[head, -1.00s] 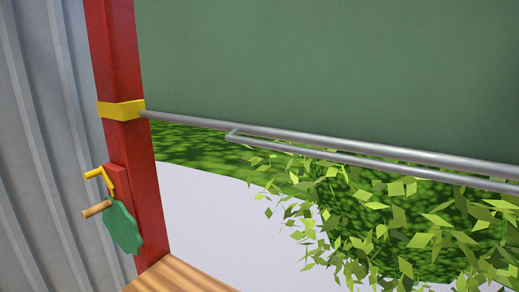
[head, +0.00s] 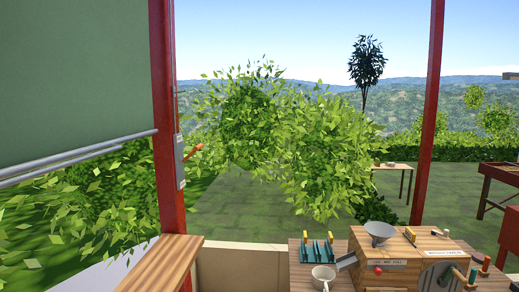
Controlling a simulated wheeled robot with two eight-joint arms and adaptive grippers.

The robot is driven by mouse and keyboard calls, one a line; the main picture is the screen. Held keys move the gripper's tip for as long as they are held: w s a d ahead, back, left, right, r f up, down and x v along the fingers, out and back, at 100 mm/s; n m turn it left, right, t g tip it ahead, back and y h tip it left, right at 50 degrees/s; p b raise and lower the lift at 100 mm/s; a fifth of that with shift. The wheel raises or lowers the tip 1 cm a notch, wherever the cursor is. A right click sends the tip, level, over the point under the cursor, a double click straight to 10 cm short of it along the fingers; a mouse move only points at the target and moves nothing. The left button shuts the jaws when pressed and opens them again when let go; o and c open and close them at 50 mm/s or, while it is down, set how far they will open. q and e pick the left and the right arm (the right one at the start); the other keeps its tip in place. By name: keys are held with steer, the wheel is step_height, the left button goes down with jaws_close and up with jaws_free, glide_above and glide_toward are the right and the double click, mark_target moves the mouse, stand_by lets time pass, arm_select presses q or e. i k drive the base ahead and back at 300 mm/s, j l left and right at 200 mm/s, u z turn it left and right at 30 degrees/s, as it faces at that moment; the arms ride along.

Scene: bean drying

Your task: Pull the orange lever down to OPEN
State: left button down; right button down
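The orange lever (head: 194,151) sticks out to the right from a narrow grey plate (head: 180,162) on the red post (head: 164,120) left of the picture's middle. Its outer end is tilted slightly upward. Any lettering on the plate is too small to read. Neither of my grippers is in view.
A green screen (head: 75,75) with a metal bar along its bottom hangs left of the post. A wooden ledge (head: 158,265) lies below the post. A wooden workbench with a box (head: 385,268), a funnel (head: 380,232) and a white cup (head: 323,277) stands at the lower right.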

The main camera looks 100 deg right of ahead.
mark_target(197, 148)
steer(key=l+z, duration=0.1)
steer(key=z, duration=0.75)
steer(key=i+l+z, duration=0.1)
steer(key=z, duration=0.8)
steer(key=i+z, duration=0.15)
steer(key=z, duration=0.7)
steer(key=i+z, duration=0.15)
steer(key=z, duration=0.3)
steer(key=i+l, duration=0.1)
steer(key=i, duration=0.15)
